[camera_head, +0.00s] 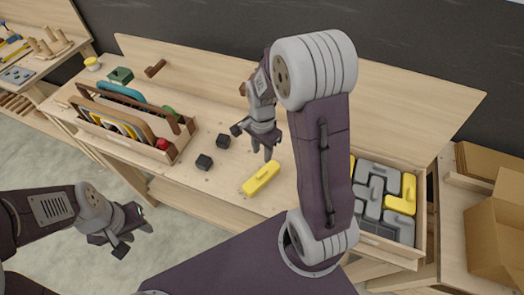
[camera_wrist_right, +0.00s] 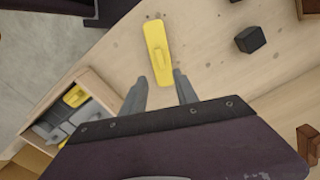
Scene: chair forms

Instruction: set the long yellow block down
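The long yellow block (camera_head: 261,178) lies on the wooden workbench (camera_head: 222,183), close to its front edge. In the right wrist view the yellow block (camera_wrist_right: 157,45) has its near end between the fingertips, with a gap on each side. My right gripper (camera_head: 261,152) is open and empty, just behind the block in the head view; its fingers also show in the right wrist view (camera_wrist_right: 160,80). My left gripper (camera_head: 128,238) is open and empty, out over the floor in front of the bench.
Two black cubes (camera_head: 204,162) (camera_head: 223,141) lie left of the block. A rack of boards (camera_head: 125,120) stands at the bench's left. A wooden tray (camera_head: 422,225) of grey and yellow pieces is at right, partly behind my right arm. A cardboard box (camera_head: 497,235) is far right.

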